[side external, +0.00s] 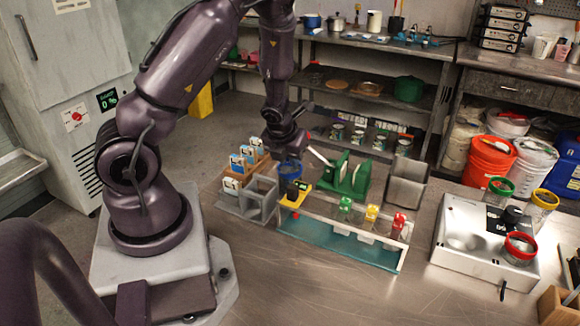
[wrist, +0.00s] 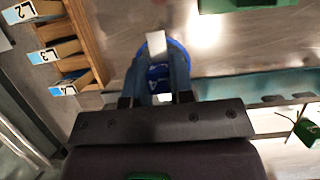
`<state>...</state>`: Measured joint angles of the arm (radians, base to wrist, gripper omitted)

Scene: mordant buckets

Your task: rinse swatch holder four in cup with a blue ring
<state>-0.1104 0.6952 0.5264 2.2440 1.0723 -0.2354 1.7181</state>
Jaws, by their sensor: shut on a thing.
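The cup with a blue ring (side external: 290,168) stands directly below my gripper (side external: 290,152), behind a yellow pad. In the wrist view the blue ring (wrist: 185,52) circles the ends of my fingers (wrist: 160,84). My gripper is shut on a small blue piece with white on it, which I take to be swatch holder four (wrist: 158,71). It sits between the fingers, within the ring's outline; its lower part is hidden, and I cannot tell how deep it reaches. A white strip shows at the ring's far edge.
A clear rack with a teal base (side external: 335,240) holds green, yellow and red clips in front. A wooden rack (wrist: 88,30) with labelled cards is at the left. A green rack (side external: 350,180) and a grey bin (side external: 405,180) stand right. Other ringed cups are on a balance (side external: 470,240).

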